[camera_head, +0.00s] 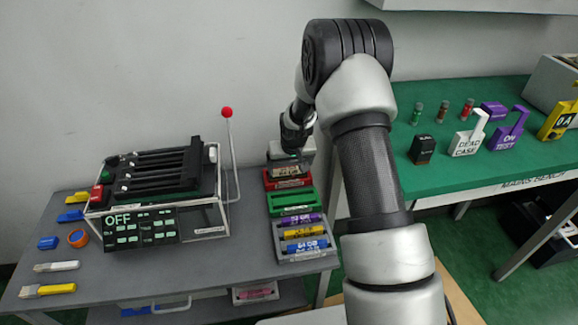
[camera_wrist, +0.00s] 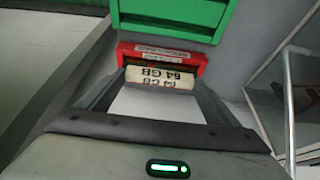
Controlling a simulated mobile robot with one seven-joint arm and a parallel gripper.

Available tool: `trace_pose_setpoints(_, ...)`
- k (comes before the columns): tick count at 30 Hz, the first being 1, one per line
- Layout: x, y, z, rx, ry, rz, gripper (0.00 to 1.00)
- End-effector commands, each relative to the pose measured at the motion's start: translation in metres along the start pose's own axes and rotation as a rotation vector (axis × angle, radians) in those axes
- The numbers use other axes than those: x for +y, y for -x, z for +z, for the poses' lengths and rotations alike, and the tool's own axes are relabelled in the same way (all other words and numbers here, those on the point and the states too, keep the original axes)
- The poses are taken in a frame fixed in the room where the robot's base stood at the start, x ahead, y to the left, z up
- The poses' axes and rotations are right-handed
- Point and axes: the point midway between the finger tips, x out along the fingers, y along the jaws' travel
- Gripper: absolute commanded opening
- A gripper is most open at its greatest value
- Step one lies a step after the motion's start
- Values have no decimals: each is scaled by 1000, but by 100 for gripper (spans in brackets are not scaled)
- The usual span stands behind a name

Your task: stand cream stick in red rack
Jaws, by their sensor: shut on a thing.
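The cream stick (camera_wrist: 160,78), marked 64 GB, is between the two fingertips of my gripper (camera_wrist: 160,81) in the wrist view. My gripper is shut on it. The red rack (camera_wrist: 155,50) lies right behind the stick, and the stick overlaps its lower edge. In the head view the cream stick (camera_head: 289,171) shows at the red rack (camera_head: 288,184), under my gripper (camera_head: 290,158). The arm and fingers hide part of the rack. I cannot tell whether the stick sits in the slot or just above it.
A green rack (camera_head: 294,201) stands next to the red one. A grey rack (camera_head: 306,257) holds purple, yellow and blue sticks. A lever box with a red-knobbed lever (camera_head: 228,155) stands to the left. A green bench (camera_head: 450,100) is on the right.

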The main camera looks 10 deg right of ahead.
Motion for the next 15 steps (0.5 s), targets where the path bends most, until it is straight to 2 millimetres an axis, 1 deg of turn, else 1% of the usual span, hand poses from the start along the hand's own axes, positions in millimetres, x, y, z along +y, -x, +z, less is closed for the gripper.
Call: trace_pose_setpoints(15,0,-12,5,-1,0,0,54)
